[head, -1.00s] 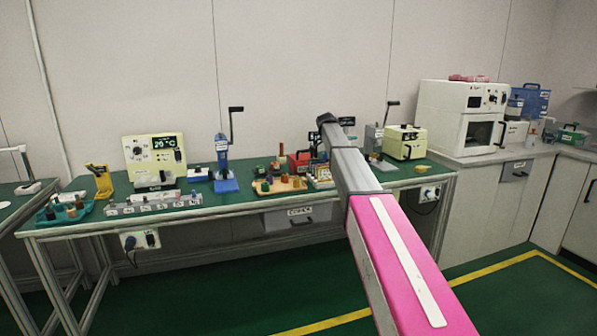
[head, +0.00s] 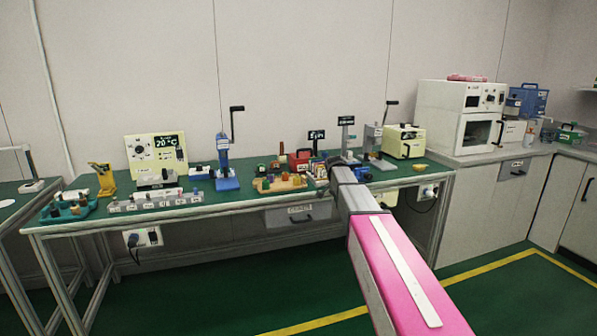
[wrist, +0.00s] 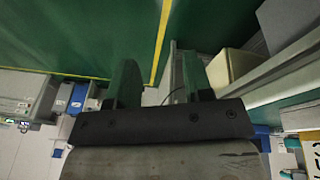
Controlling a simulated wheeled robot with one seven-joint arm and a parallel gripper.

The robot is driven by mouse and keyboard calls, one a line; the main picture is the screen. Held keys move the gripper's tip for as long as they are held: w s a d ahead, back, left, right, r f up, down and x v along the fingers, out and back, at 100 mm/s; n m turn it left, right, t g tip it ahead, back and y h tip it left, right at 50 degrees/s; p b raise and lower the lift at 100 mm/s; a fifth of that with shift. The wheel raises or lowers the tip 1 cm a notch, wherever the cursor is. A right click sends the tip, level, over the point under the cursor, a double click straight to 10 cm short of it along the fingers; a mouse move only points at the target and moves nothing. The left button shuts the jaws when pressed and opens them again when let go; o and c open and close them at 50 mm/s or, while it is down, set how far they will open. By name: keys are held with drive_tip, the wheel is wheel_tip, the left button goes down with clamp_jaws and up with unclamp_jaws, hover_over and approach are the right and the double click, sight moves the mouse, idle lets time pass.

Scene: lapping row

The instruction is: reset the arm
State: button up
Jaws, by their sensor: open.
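My arm shows in the head view with a pink link at the lower right and a grey link reaching toward the bench's front edge. My gripper's fingers are not visible in the head view. In the wrist view my gripper (wrist: 160,85) has two dark fingers set wide apart with nothing between them. Green floor and a yellow line lie beyond the fingertips. The green-topped workbench (head: 236,202) stands along the wall behind the arm.
The bench holds a cream temperature unit (head: 157,157), a blue hand press (head: 226,170), a wooden tray (head: 279,186), a label-marked grey rack (head: 155,203) and a cream box (head: 403,142). A white oven (head: 462,112) stands on the right counter. The floor (head: 230,300) in front is clear.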

drive_tip(key=s+f+n+y, duration=0.1)
drive_tip(key=s+f+n, duration=0.2)
drive_tip(key=s+f, duration=0.3)
drive_tip(key=s+f+n+y, duration=0.1)
drive_tip(key=s+f+n, duration=0.3)
drive_tip(key=s, duration=1.2)
drive_tip(key=s+f+n+y, duration=0.1)
drive_tip(key=s+f+n, duration=0.2)
drive_tip(key=s+f, duration=0.5)
drive_tip(key=s, duration=0.3)
drive_tip(key=shift+s+f+n, duration=0.15)
drive_tip(key=shift+f+n, duration=0.15)
drive_tip(key=shift+a, duration=0.1)
drive_tip(key=shift+c, duration=0.3)
